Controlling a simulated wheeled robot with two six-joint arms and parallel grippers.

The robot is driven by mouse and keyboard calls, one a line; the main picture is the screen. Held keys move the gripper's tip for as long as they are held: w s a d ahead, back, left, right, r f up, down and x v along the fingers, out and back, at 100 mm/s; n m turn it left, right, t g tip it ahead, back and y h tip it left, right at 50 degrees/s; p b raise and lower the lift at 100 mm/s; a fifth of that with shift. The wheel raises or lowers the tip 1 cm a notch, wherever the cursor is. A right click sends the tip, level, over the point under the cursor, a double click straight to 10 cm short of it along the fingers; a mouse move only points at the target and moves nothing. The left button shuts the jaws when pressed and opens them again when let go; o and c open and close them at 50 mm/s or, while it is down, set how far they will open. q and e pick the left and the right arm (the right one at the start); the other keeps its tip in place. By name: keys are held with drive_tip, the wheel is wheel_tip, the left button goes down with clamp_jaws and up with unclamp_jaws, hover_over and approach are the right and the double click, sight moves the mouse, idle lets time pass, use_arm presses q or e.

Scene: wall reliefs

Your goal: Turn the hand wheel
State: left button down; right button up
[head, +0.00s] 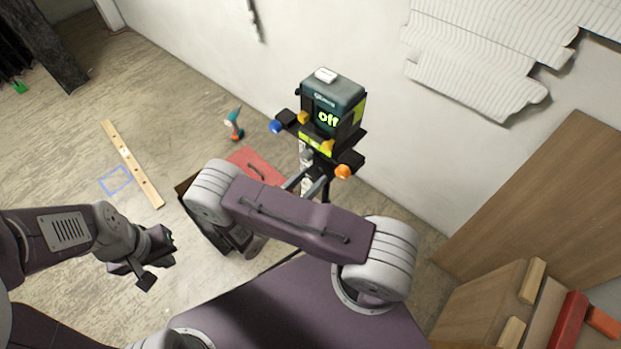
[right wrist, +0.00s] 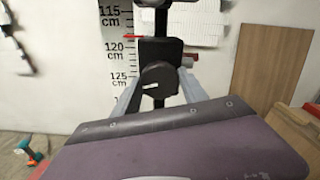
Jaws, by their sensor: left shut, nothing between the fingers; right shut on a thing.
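A dark stand holds a teal and black box (head: 335,92) with a lit "off" display. Below the box are dark bars with a blue knob (head: 275,126) and orange knobs (head: 343,171). I cannot tell clearly which part is the hand wheel. My right gripper (head: 309,184) reaches to the stand below the bars, partly hidden by my arm. In the right wrist view its two fingers are on either side of a dark rounded part (right wrist: 158,84), shut on it. My left gripper (head: 153,264) is shut and empty above the floor, away from the stand.
A teal and orange drill (head: 234,124) and a red case (head: 255,165) are on the floor by the wall. A wooden strip (head: 132,163) lies left. Wooden boards (head: 545,205) lean at right.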

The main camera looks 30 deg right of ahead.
drive_tip(key=n, duration=0.5)
drive_tip(key=shift+n, duration=0.3)
drive_tip(key=n, duration=1)
drive_tip(key=shift+n, duration=0.4)
drive_tip(key=shift+n+p, duration=0.35)
drive_tip(key=shift+n, duration=1.85)
drive_tip(key=o, duration=1.4)
drive_tip(key=shift+c, duration=0.2)
